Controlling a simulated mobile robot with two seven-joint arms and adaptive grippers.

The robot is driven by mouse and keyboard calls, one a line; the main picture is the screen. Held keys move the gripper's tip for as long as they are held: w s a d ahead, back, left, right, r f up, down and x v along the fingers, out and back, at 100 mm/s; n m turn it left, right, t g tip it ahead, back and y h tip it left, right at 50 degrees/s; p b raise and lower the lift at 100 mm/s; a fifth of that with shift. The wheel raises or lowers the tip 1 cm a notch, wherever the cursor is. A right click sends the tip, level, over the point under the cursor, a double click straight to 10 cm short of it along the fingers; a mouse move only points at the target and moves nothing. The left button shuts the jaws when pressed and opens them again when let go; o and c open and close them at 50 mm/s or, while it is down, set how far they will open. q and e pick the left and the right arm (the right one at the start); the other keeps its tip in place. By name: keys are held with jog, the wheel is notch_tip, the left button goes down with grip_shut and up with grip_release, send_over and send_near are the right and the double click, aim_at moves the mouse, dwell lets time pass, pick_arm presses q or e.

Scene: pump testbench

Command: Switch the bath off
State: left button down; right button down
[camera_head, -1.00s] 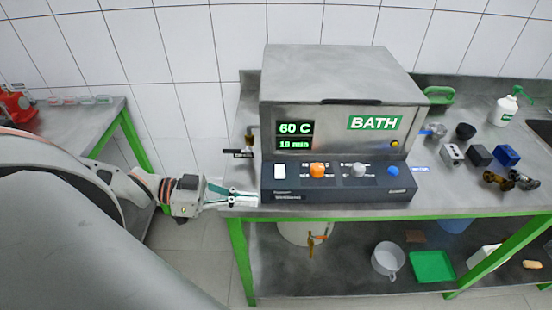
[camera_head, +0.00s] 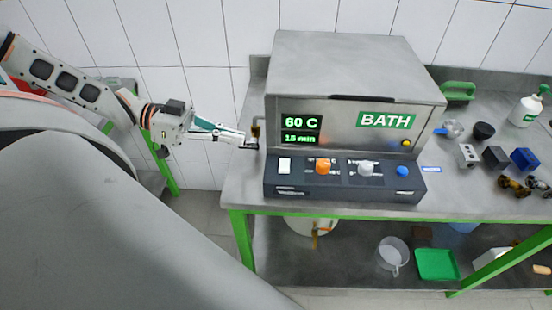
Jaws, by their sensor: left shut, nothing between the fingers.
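The bath (camera_head: 343,75) is a grey metal box on the bench, with a green BATH label. The dark front panel carries a white rocker switch (camera_head: 284,166), an orange knob (camera_head: 323,166), a grey knob (camera_head: 366,168) and a blue button (camera_head: 402,171). A small yellow lamp (camera_head: 406,143) is on the right of the front. My left gripper (camera_head: 246,140) is shut and empty, at the bath's left side near a brass tap (camera_head: 256,130), above and left of the white switch. I cannot tell whether it touches the tap.
Right of the bath stand a white bottle (camera_head: 526,107), a blue block (camera_head: 524,159), a dark block (camera_head: 495,157) and brass fittings (camera_head: 514,187). The lower shelf holds a white pot (camera_head: 393,253) and a green tray (camera_head: 437,264). The bench's front strip is clear.

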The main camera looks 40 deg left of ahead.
aim_at(275, 171)
pick_arm(q)
jog(key=shift+d, duration=0.1)
